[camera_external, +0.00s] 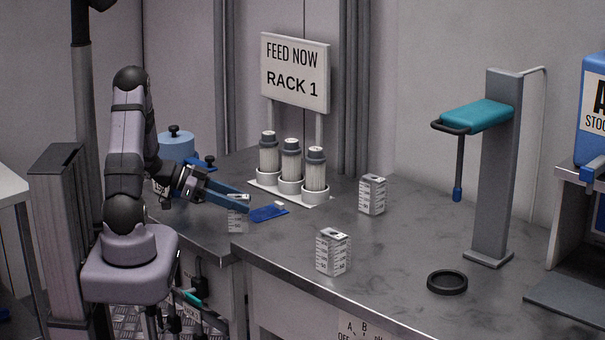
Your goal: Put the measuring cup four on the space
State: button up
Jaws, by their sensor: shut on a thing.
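My gripper (244,203) reaches right from the arm, over the left part of the worktop. Its blue fingers are shut on a white measuring cup (238,222) with dark scale marks, which hangs upright at their tips. The fingers hide its upper part. Two similar measuring cups stand on the worktop, one near the front middle (333,252) and one farther back (372,195). The number on each cup is too small to read. I cannot tell which spot is the space.
Several white-and-grey cylinders (291,165) stand on a white base behind the pad, below a "FEED NOW RACK 1" sign (295,72). A black ring (447,282) lies front right. A grey post (492,170) with a teal arm stands behind it. The worktop's middle is mostly clear.

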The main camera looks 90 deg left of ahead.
jog(key=o, duration=1)
jog(key=shift+f, duration=0.1)
jog(key=shift+o, duration=0.2)
jog(key=shift+s+r, duration=0.15)
jog(key=shift+r, duration=0.05)
jog(key=v, duration=0.7)
jog(key=shift+s, duration=0.1)
